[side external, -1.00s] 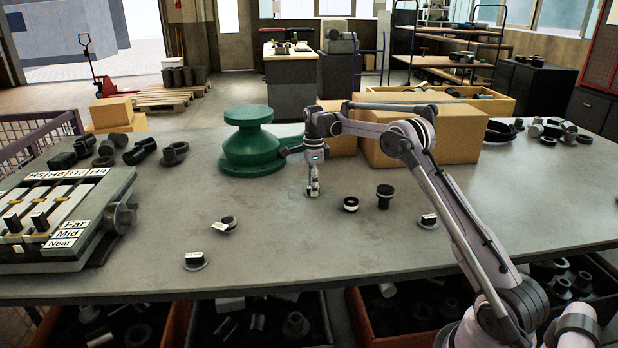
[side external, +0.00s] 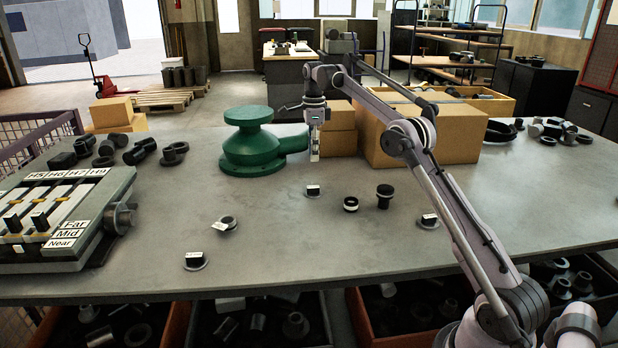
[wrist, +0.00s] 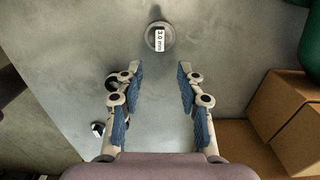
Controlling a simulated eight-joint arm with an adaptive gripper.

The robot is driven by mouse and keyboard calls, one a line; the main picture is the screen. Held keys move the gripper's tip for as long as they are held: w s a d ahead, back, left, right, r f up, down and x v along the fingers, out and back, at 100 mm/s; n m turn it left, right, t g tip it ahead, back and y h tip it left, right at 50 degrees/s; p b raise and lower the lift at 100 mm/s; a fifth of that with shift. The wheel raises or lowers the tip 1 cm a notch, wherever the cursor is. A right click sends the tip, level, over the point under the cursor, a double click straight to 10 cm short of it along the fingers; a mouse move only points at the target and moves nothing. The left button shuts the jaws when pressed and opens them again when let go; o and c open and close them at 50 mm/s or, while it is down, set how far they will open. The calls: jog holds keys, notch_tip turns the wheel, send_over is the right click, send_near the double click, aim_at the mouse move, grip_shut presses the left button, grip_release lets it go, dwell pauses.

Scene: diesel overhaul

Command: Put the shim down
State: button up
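A shim (wrist: 160,36) with a white "3.0 mm" label lies flat on the grey bench top, ahead of my fingertips in the wrist view. In the side view the same small dark, labelled shim (side external: 313,191) lies on the bench in front of the green housing's right end. My gripper (wrist: 160,72) is open with its blue-padded fingers wide apart and nothing between them. In the side view my gripper (side external: 315,157) hangs above the bench, over and clear of the shim.
Similar labelled shims (side external: 195,261), (side external: 429,221) and a ring with a tag (side external: 226,223) lie on the bench. A black-and-white ring (side external: 351,204) and a dark plug (side external: 384,196) stand right of the shim. A green housing (side external: 250,150) and cardboard boxes (side external: 455,133) stand behind.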

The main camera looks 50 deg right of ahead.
jog(key=s+a+r+n+t, duration=0.2)
jog(key=s+a+r+n, duration=0.2)
jog(key=a+n, duration=0.3)
jog(key=s+a+r+n+t, duration=0.1)
jog(key=s+a+r+n, duration=0.45)
jog(key=a, duration=0.45)
jog(key=s+a+f+n+t, duration=0.2)
jog(key=s+a+f+n, duration=0.3)
jog(key=s, duration=0.4)
jog(key=s+a+f+n+t, duration=0.2)
jog(key=s+a+f+n, duration=0.4)
jog(key=s+n, duration=0.3)
jog(key=shift+s+a+f, duration=0.15)
jog(key=shift+f, duration=0.4)
jog(key=shift+n, duration=0.25)
jog(key=o, duration=0.6)
jog(key=shift+c, duration=0.2)
